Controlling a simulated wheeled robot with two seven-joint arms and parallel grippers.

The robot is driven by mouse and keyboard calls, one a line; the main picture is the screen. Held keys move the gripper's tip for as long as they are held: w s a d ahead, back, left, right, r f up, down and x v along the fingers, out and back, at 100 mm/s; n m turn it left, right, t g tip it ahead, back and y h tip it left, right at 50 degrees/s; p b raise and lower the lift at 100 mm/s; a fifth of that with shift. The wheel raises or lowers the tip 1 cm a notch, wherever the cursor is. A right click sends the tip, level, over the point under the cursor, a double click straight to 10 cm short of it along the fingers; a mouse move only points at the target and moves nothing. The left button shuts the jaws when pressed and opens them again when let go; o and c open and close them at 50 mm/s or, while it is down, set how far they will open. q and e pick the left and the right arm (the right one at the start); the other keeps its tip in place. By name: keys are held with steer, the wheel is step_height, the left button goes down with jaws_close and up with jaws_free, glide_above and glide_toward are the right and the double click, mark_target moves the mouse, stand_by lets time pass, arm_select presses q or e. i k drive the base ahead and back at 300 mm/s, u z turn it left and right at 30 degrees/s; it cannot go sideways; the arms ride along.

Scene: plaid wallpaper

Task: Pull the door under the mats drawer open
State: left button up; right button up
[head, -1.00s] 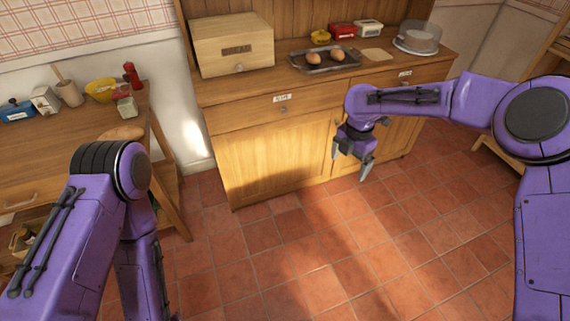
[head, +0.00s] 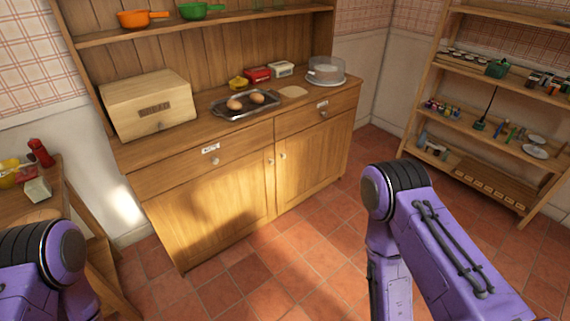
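A wooden cabinet (head: 130,155) stands ahead with two drawers side by side and a door under each. The left drawer (head: 190,163) and right drawer (head: 305,117) each carry a small white label (head: 210,148), too small to read surely. Both drawers look shut. The left door (head: 215,208) and right door (head: 314,160) are shut, with small knobs near their shared middle edge: left knob (head: 270,160), right knob (head: 283,155). My two arms show at the bottom left and lower right, apart from the cabinet. Both grippers are outside the view.
A bread box (head: 150,105), a tray (head: 225,113) with rolls and a covered cake dish (head: 326,72) stand on the cabinet top. A side table (head: 65,195) is at the left, a shelf unit (head: 480,140) at the right. Tiled floor (head: 300,245) before the cabinet is free.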

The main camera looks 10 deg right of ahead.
mark_target(196, 218)
steer(key=z, duration=0.75)
steer(key=i, duration=0.65)
steer(key=z, duration=0.9)
steer(key=i, duration=1.55)
steer(key=u, duration=0.95)
steer(key=i, duration=0.3)
steer(key=u, duration=0.45)
